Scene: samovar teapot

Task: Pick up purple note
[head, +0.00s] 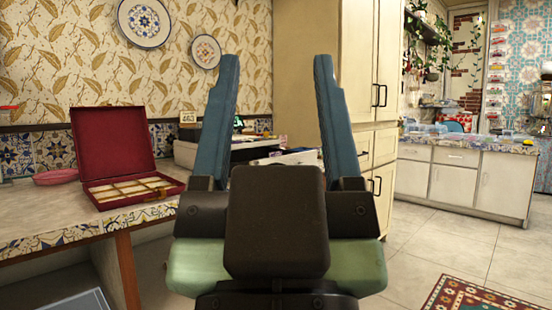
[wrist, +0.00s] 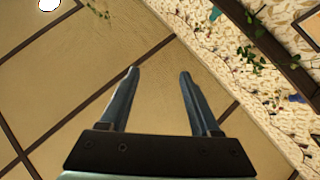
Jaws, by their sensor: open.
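My gripper (head: 275,60) is open and empty, its two blue fingers pointing up in the middle of the head view. It also shows open in the wrist view (wrist: 158,72), against the ceiling. A small bluish-purple item (head: 299,150) lies among papers on the desk behind the fingers in the head view. It is too small and partly hidden to tell whether it is the purple note. My gripper is apart from it and nearer the camera. No purple note shows in the wrist view.
An open red box (head: 110,143) with compartments and a pink dish (head: 56,177) stand on the tiled-edge counter (head: 40,222) at left. A tall cream cabinet (head: 345,80) stands behind my gripper. Grey floor (head: 425,240) is free at right, with a patterned rug (head: 475,294).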

